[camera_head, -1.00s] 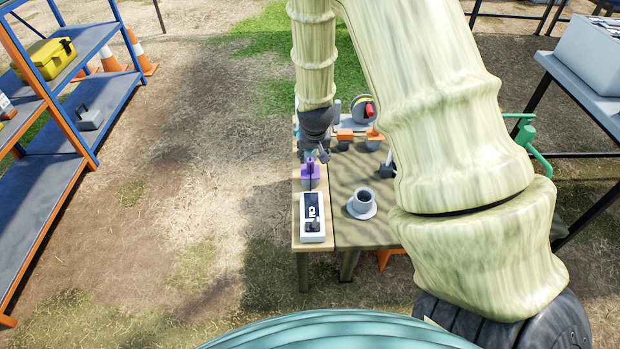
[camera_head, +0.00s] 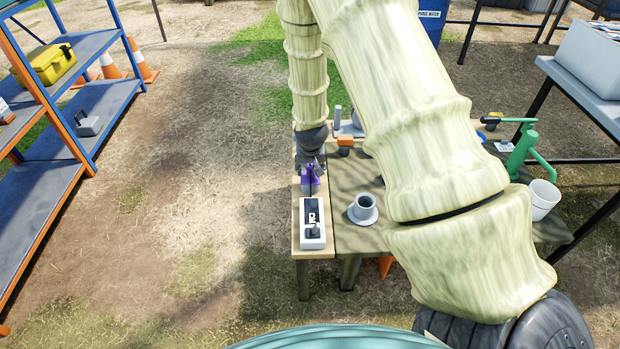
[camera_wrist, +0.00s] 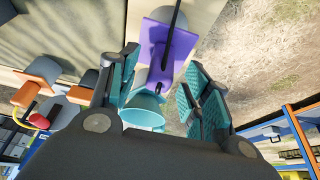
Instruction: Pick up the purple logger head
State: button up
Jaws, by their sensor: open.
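The purple logger head (camera_head: 308,179) sits on the left strip of the table, behind a white and black box, partly hidden by my gripper (camera_head: 310,165). In the wrist view the purple logger head (camera_wrist: 168,48) lies ahead of and between the open fingers of my gripper (camera_wrist: 160,92). A dark rod or cable runs up from it. A teal rounded part (camera_wrist: 146,110) shows between the fingers, nearer the palm. The fingers are apart, and I see no clear contact with the purple piece.
A white box with a dark face (camera_head: 312,232) and a grey cup on a saucer (camera_head: 363,208) stand near the table's front. Orange-topped items (camera_head: 345,142) are behind. A green hand pump (camera_head: 527,150) and white bucket (camera_head: 543,198) are at the right. Open ground lies left.

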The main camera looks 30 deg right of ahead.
jog(key=shift+x, duration=0.8)
grip_shut()
jog(key=shift+r, duration=0.15)
